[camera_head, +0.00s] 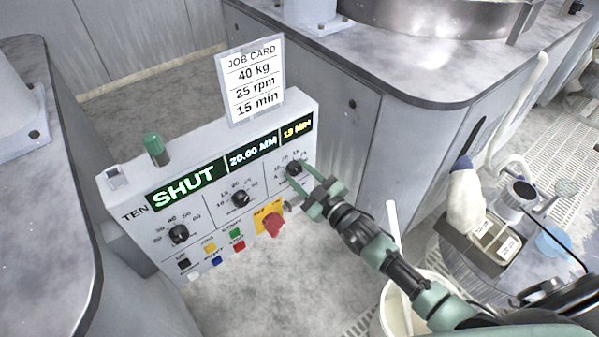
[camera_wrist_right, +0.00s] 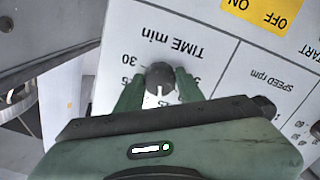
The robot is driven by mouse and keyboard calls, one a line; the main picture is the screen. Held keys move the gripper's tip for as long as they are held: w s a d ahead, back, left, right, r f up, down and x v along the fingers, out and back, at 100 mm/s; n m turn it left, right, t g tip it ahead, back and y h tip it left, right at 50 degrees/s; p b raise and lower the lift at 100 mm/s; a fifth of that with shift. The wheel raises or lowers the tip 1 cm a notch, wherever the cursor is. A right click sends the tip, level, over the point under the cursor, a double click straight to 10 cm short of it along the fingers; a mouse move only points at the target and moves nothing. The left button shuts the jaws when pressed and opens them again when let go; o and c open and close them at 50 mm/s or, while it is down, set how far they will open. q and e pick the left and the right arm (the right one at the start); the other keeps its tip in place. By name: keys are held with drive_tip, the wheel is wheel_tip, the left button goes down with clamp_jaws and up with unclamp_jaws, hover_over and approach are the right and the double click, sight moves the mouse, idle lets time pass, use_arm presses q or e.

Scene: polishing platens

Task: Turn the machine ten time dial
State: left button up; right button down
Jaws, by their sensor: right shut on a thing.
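The TEN machine's control box (camera_head: 135,190) stands at the centre left in the head view. Its time dial (camera_head: 294,168), a dark knob with a white pointer, is at the upper right of its face. In the wrist view the knob (camera_wrist_right: 160,76) sits under the upside-down "TIME min" label. My right gripper (camera_head: 306,187) is shut on the knob, with a green finger on either side of it in the wrist view (camera_wrist_right: 158,88). The time readout (camera_head: 297,130) looks like 13 MIN. The job card (camera_head: 252,80) reads 40 kg, 25 rpm, 15 min. My left gripper is out of view.
Two more dials (camera_head: 240,197) (camera_head: 179,233) sit to the left on the box. A red stop knob (camera_head: 273,224) on yellow and several coloured buttons (camera_head: 210,248) are below. A green lamp (camera_head: 154,146) stands on top. A pale bucket (camera_head: 384,318) is under my right arm.

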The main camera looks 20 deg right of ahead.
drive_tip(key=shift+n, duration=0.3)
drive_tip(key=c, duration=0.9)
unclamp_jaws()
drive_tip(key=shift+s, duration=0.1)
drive_tip(key=v, duration=0.7)
drive_tip(key=shift+s+d, duration=0.15)
drive_tip(key=shift+s, duration=0.15)
